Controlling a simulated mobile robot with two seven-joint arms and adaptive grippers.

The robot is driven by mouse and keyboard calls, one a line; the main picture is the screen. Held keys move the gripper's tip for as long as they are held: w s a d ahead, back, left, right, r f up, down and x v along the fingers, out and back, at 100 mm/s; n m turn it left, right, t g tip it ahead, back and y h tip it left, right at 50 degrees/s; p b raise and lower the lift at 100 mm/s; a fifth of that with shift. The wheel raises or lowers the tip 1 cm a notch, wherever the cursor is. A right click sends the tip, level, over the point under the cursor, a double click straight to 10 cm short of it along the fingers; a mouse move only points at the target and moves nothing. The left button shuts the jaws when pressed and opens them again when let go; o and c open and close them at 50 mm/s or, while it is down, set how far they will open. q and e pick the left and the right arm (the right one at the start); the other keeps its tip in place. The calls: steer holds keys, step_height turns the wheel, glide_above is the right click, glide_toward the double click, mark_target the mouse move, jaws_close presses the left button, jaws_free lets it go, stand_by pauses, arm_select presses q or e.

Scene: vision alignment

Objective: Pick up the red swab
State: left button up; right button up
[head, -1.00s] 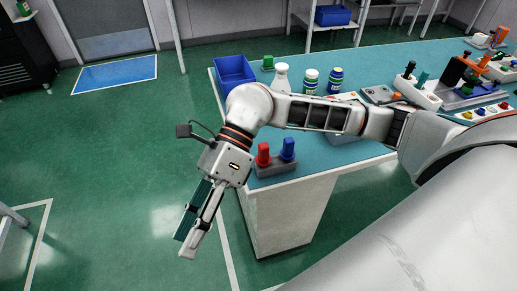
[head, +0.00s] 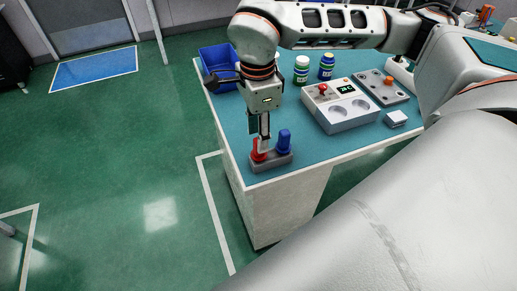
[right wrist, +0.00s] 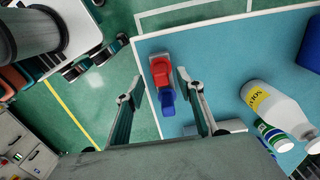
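The red swab (head: 259,153) stands in a small grey holder (head: 284,162) at the table's near left corner. A blue swab (head: 284,140) stands beside it in the same holder. My right gripper (head: 263,143) points down directly over the red swab and hides part of it. In the right wrist view, the right gripper (right wrist: 158,78) is open, with one finger on each side of the swabs. The red swab (right wrist: 160,69) shows between the fingertips, with the blue swab (right wrist: 167,101) below it in the picture. I cannot tell whether a finger touches it. My left gripper is not in view.
A blue bin (head: 213,62) stands on the table behind my right wrist. The table's left edge is close to the holder.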

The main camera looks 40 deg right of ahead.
steer(key=f, duration=0.4)
steer(key=shift+d+f, duration=0.2)
steer(key=shift+f, duration=0.1)
steer(key=c, duration=1)
steer(key=shift+r, duration=0.15)
step_height(320, 180, up, 20)
steer(key=shift+f+p, duration=0.1)
steer(key=shift+p, duration=0.75)
steer(key=shift+o, duration=0.5)
